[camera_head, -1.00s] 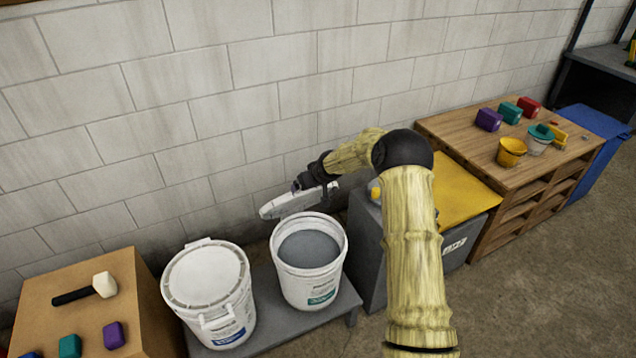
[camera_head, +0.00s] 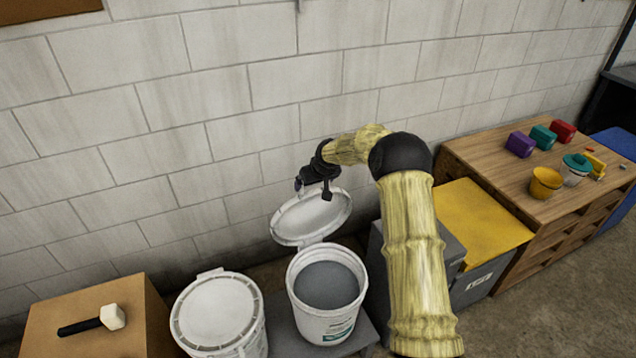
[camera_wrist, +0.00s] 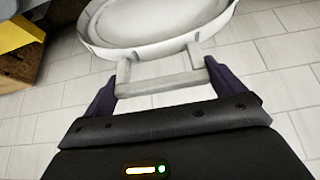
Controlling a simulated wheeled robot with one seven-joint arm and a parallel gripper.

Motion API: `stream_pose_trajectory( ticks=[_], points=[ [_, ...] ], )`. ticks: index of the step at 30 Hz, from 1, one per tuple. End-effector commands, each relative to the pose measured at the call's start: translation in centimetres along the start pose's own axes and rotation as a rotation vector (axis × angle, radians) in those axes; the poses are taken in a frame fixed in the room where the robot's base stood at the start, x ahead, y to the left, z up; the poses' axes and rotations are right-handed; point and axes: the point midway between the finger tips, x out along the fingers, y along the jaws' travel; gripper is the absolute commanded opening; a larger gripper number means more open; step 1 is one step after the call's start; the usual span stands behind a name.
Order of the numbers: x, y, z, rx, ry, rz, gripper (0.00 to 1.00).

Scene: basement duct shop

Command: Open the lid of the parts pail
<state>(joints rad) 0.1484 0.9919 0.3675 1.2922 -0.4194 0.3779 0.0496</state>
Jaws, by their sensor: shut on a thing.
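The parts pail (camera_head: 325,322) is a white bucket with a green label, standing upright on a low grey stand. Its mouth is uncovered and shows a grey inside. Its white round lid (camera_head: 315,215) stands raised behind the mouth, tilted back towards the wall, its lower edge by the pail's rear rim. My gripper (camera_head: 314,188) is at the lid's upper edge. In the wrist view my gripper (camera_wrist: 162,86) has its dark fingers at both ends of the lid's pale handle bar, shut on it. The lid (camera_wrist: 155,22) fills the top of that view.
A second white pail (camera_head: 218,312) with its lid on stands close at left. A wooden box (camera_head: 95,300) with a mallet (camera_head: 95,320) is farther left. A grey bin with a yellow lid (camera_head: 480,228) and a wooden bench (camera_head: 490,165) are at right. The block wall (camera_head: 200,150) is close behind.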

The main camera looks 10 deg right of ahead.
Motion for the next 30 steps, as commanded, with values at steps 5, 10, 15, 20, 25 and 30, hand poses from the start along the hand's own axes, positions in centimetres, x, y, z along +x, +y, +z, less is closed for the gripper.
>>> stream_pose_trajectory(
  ticks=[5, 10, 15, 20, 25, 30],
  points=[
    [-0.1, 0.0, -0.1, 0.001, 0.005, 0.0, 0.54],
    [0.0, 0.0, -0.1, 0.002, 0.004, 0.0, 0.54],
    [0.0, 0.3, 0.0, 0.005, 0.003, 0.001, 1.0],
    [0.0, 0.4, 0.1, 0.006, 0.001, 0.002, 1.0],
    [-0.3, 0.5, 0.1, 0.006, 0.0, 0.003, 1.0],
    [-1.8, 0.4, 0.1, 0.006, 0.001, 0.003, 1.0]
  ],
)
